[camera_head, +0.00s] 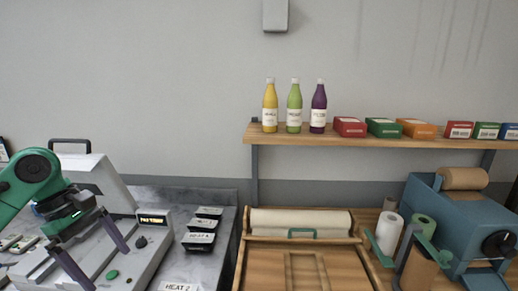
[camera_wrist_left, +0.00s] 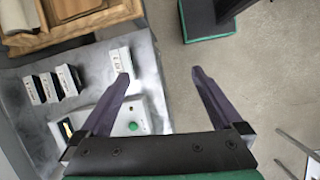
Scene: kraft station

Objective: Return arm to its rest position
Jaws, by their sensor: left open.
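My left arm (camera_head: 32,185), green and black, comes in from the left edge in the head view. Its gripper (camera_head: 110,270) is open, with two dark purple fingers apart and nothing between them. The gripper hangs over or in front of the pale grey machine (camera_head: 105,180) with the lit display. In the left wrist view the open gripper (camera_wrist_left: 160,73) points toward the counter edge, with bare floor showing beyond and between its fingers. My right gripper does not show.
Small black trays with white labels (camera_head: 200,242) stand on the grey counter right of the machine. A wooden box with a paper roll (camera_head: 300,222) and a blue machine (camera_head: 460,225) stand further right. Bottles (camera_head: 294,108) and small boxes (camera_head: 384,128) line the wooden shelf (camera_head: 300,139).

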